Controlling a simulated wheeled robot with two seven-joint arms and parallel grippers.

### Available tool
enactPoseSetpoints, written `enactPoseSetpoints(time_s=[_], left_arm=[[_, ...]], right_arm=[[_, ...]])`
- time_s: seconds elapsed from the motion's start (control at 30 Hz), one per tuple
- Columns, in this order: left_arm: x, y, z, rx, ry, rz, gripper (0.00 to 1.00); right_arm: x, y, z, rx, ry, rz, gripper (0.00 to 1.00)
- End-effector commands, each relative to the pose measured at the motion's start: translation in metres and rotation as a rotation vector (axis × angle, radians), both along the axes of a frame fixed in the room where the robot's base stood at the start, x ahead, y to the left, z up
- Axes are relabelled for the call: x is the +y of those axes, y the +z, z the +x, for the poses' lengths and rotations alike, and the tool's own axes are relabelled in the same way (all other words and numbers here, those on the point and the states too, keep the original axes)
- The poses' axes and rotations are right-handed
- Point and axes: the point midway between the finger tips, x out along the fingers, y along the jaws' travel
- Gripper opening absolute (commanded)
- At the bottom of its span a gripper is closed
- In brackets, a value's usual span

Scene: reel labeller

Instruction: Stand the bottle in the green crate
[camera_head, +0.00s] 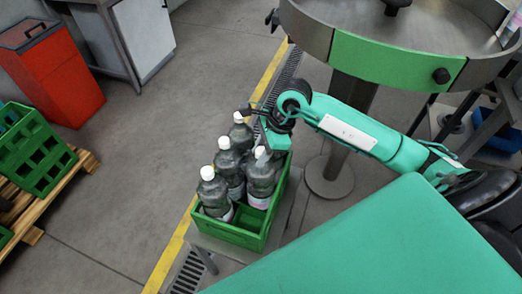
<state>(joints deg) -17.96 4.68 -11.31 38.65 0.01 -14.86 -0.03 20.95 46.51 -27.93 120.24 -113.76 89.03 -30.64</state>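The green crate (239,235) stands on a low stand at lower centre. Dark clear bottles with white caps are upright in it: one at front left (214,195), one behind it (228,167), one at the back (241,134). Another bottle (262,180) with a pale label is at the right side, upright, its lower part within the crate's outline. My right gripper (266,153) points down at this bottle's cap and neck, touching or very close. Its fingertips are partly hidden, so its grip is unclear. A front compartment shows empty. My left gripper is out of view.
A round metal table (400,68) with a green panel (395,62) stands behind my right arm on a thick post (345,135). A red bin (55,75) and green crates on a pallet (35,150) are at left.

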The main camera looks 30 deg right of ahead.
Motion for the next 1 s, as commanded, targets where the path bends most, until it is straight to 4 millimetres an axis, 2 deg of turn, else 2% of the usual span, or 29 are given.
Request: enactPoseSetpoints(time_s=[0.03,0.1,0.47,0.67,0.8,1.0], left_arm=[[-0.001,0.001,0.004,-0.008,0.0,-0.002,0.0],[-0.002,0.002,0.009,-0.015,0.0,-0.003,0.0],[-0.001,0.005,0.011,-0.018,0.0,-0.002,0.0],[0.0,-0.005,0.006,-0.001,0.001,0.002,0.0],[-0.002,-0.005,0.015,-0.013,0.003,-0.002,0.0],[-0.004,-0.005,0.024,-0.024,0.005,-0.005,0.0]], right_arm=[[0.0,0.0,0.0,0.0,0.0,0.0,0.41],[0.0,0.0,0.0,0.0,0.0,0.0,0.49],[0.0,0.005,0.0,-0.001,0.0,0.001,0.49],[-0.015,0.035,-0.002,-0.006,-0.001,-0.003,0.49],[-0.027,0.064,-0.006,-0.006,-0.001,-0.003,0.49],[-0.04,0.097,-0.009,-0.004,-0.001,-0.001,0.49]])
